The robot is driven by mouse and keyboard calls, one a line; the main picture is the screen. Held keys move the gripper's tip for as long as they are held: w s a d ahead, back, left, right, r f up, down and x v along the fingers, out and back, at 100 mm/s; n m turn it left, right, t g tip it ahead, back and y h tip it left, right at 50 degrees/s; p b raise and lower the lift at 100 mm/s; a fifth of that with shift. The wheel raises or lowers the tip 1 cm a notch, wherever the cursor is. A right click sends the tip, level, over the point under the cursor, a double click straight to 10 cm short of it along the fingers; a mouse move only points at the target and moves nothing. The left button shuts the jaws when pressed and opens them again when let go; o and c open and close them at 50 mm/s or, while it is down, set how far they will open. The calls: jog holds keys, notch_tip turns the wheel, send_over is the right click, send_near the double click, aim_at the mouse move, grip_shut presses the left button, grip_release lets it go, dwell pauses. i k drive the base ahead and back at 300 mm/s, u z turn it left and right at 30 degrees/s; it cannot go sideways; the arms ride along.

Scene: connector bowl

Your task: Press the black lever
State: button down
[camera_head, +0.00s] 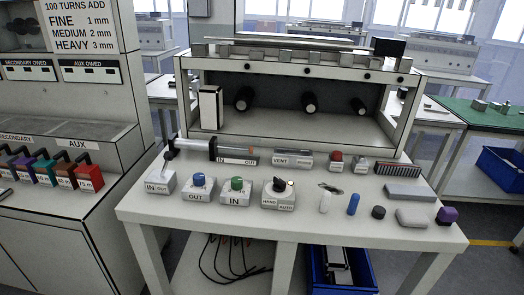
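A white box marked HAND and AUTO (278,198) stands farther right with a black turning handle (279,185) on top. I cannot tell for sure which of these is the black lever. My gripper is not in view.
Between them stand boxes with a blue button (199,180) and a green button (237,184). A grey cylinder (192,145) lies behind the lever. Small loose parts, including a purple one (447,214), lie at right. A blue bin (341,272) sits below the bench.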

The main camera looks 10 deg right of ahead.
aim_at(169, 156)
jog(key=z, duration=0.15)
jog(key=i, duration=1)
jog(key=u, duration=0.1)
